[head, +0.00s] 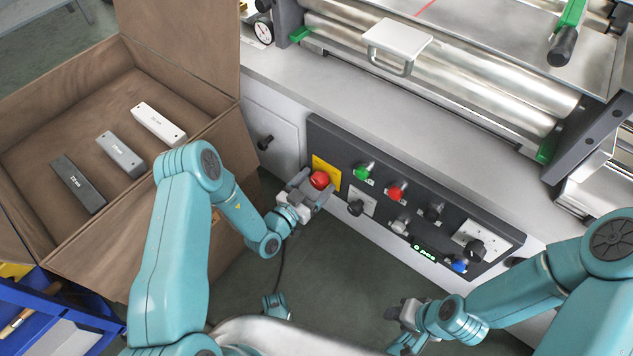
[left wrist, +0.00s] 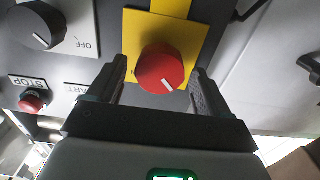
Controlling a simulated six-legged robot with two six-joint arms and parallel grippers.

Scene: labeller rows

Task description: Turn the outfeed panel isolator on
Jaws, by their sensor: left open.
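The isolator is a red rotary knob (head: 319,180) on a yellow plate (head: 326,166), at the left end of the dark control panel (head: 380,160). In the left wrist view the red knob (left wrist: 162,68) shows a short white pointer line, slanted toward the lower right, on its yellow plate (left wrist: 190,30). My left gripper (head: 313,186) is open at the knob; in the left wrist view its fingers (left wrist: 157,84) stand on either side of it, with no clear contact. I cannot read the plate's markings. My right gripper (head: 402,312) hangs low, away from the panel; its jaws are unclear.
Beside the isolator are a black rotary switch (head: 355,207), a green button (head: 364,170), a red button (head: 396,190) and other black knobs. A cardboard box (head: 60,130) with several labelled blocks stands left. Machine rollers (head: 450,80) lie above. The floor below the panel is mostly clear.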

